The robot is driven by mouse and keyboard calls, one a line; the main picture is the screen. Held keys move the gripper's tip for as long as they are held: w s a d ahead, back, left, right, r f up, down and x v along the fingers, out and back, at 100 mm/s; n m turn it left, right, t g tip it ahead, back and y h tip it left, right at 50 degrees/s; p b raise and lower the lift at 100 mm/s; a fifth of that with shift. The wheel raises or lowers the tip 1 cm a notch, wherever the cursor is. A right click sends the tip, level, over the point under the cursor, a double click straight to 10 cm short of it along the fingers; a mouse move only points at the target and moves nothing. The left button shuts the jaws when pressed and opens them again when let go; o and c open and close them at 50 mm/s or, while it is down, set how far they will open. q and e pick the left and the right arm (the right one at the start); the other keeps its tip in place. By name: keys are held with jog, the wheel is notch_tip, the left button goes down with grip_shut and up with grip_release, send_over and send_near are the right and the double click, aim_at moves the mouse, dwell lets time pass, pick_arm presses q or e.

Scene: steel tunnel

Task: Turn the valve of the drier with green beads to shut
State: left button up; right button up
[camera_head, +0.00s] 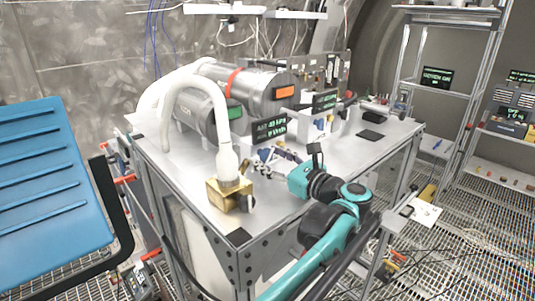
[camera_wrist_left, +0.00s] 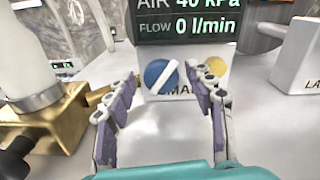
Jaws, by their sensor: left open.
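Two grey cylinders lie on the steel bench. The nearer one has a green window (camera_head: 235,113); the farther one has an orange window (camera_head: 285,92) and a red band. My left gripper (camera_head: 270,158) is open and empty above the bench, in front of the nearer display. In the left wrist view, my open fingers (camera_wrist_left: 160,98) frame a round blue part with a white stripe (camera_wrist_left: 160,76) and a yellow disc (camera_wrist_left: 215,67) on a white box. I cannot tell whether the striped part is the valve. My right gripper is not in view.
A brass block (camera_head: 222,194) with a white hose stands left of my gripper. The nearer display (camera_wrist_left: 190,16) reads AIR 40 kPa, FLOW 0 l/min. A second white box (camera_wrist_left: 300,58) stands right. A blue slatted panel (camera_head: 45,180) is at far left.

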pick_arm(q)
jog(key=shift+w+a, duration=0.2)
jog(key=shift+w, duration=0.05)
jog(key=shift+s+d+r, duration=0.1)
jog(key=shift+s+d, duration=0.2)
jog(key=shift+d, duration=0.1)
jog(key=shift+w+a, duration=0.1)
jog(key=shift+a, duration=0.05)
jog(key=c, duration=1.2)
jog(key=shift+o, duration=0.2)
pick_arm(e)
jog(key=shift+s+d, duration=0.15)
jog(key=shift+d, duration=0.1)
pick_arm(q)
jog(key=shift+m, duration=0.3)
jog(key=m+b, duration=0.1)
jog(key=m, duration=0.1)
jog(key=shift+m, duration=0.3)
jog(key=shift+m+b, duration=0.45)
jog(key=shift+m, duration=1.35)
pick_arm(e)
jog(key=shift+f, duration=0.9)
